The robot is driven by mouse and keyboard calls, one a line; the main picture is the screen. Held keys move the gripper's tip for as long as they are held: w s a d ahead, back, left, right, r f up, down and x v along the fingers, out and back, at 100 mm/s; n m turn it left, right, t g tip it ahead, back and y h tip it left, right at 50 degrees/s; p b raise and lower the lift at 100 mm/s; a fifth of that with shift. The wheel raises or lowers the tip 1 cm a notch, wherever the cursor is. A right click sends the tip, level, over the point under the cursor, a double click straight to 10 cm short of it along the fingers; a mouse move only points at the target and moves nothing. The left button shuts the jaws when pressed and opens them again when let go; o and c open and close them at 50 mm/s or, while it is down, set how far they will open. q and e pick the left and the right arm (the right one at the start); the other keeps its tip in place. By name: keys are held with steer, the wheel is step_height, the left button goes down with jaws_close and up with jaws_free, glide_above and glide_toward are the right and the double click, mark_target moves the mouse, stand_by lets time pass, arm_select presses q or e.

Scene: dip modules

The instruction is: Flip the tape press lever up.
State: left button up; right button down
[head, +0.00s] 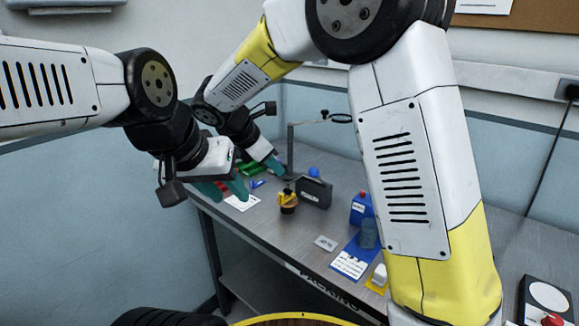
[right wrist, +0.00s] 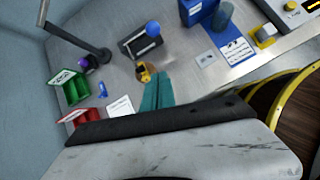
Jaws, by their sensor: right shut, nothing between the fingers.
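A dark box-shaped device with a blue ball knob, which looks like the tape press (head: 314,193), stands on the bench. Its blue knob (head: 314,172) shows just above its back edge; the lever arm is hard to make out. In the right wrist view the press (right wrist: 131,46) and knob (right wrist: 153,28) lie beyond my fingertips. My right gripper (head: 276,166) is shut and empty, left of the press and apart from it; its teal fingers also show in the right wrist view (right wrist: 158,88). My left gripper (head: 222,190) is open and empty, further left over the bench.
A yellow-and-black item (head: 288,201) stands in front of the press. A dark post (head: 290,150) with an arm rises behind. Green (right wrist: 76,88) and red (right wrist: 80,116) bins are at left. A blue container (head: 361,208) and card are at right. Bench between is partly clear.

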steer(key=w+d+f, duration=0.5)
steer(key=w+d, duration=0.1)
steer(key=shift+d+f, duration=0.15)
steer(key=shift+d, duration=0.15)
stand_by(0.3)
